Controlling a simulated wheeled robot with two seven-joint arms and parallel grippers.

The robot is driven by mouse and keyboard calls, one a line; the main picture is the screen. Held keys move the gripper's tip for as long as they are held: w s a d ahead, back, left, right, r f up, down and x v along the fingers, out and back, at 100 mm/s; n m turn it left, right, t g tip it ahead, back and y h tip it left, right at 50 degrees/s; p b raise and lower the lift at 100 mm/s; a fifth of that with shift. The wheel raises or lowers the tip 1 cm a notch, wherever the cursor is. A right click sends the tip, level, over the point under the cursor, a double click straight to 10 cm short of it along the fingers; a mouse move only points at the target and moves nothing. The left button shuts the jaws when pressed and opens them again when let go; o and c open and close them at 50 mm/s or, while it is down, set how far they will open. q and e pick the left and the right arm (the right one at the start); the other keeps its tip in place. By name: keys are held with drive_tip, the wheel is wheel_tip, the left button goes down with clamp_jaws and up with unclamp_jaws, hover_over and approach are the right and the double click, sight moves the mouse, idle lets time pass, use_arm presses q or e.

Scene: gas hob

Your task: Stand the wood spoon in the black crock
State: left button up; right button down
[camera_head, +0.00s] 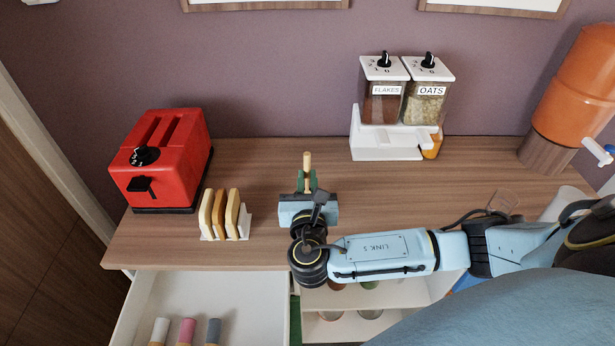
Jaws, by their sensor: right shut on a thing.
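My right gripper (307,183) is over the counter, right of the toast rack, and is shut on a pale wooden piece. This looks like part of the wood spoon (307,160); it sticks out past the fingers towards the wall. The rest of it is hidden by the gripper and wrist. I cannot tell whether it touches the counter. I cannot make out a black crock in this view. My left gripper is not in view.
A red toaster (168,160) and a toast rack (245,222) stand at left. A cereal dispenser (385,140) stands at the back, an orange water dispenser (575,90) at right. An open drawer (235,295) juts out below the counter (270,160). Counter between rack and dispenser is mostly clear.

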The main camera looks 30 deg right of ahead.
drive_tip(key=c, duration=1.4)
unclamp_jaws()
drive_tip(key=shift+o, duration=0.2)
drive_tip(key=shift+f, duration=0.1)
drive_tip(key=v, duration=1.3)
drive_tip(key=shift+s+a, duration=0.15)
